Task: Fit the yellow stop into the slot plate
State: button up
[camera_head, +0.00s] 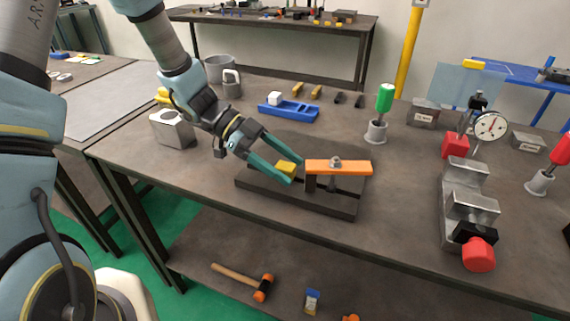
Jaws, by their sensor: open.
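The yellow stop (287,168) is a small block at the dark slot plate (330,204), left of the orange clamp bar (340,167). My gripper (297,170) is open, with its teal fingers on either side of the stop. Whether the fingers touch the stop, and whether it sits down in a slot, I cannot tell. The clamp bar lies across the right part of the plate, with a nut on top and a dark support under its left end. The fingers and arm hide part of the plate's left and back area.
Behind the plate are a blue tray (288,110) with a white block and a green-handled tool (384,100) in a grey holder. A metal block (172,128) stands at left. A stepped metal fixture (468,195) with a dial gauge (490,126) stands at right. Bench between is clear.

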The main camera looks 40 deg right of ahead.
jog(key=b+v, duration=0.2)
jog(key=v, duration=0.8)
jog(key=shift+w+a+r, duration=0.15)
jog(key=shift+w+a, duration=0.05)
jog(key=shift+w, duration=0.15)
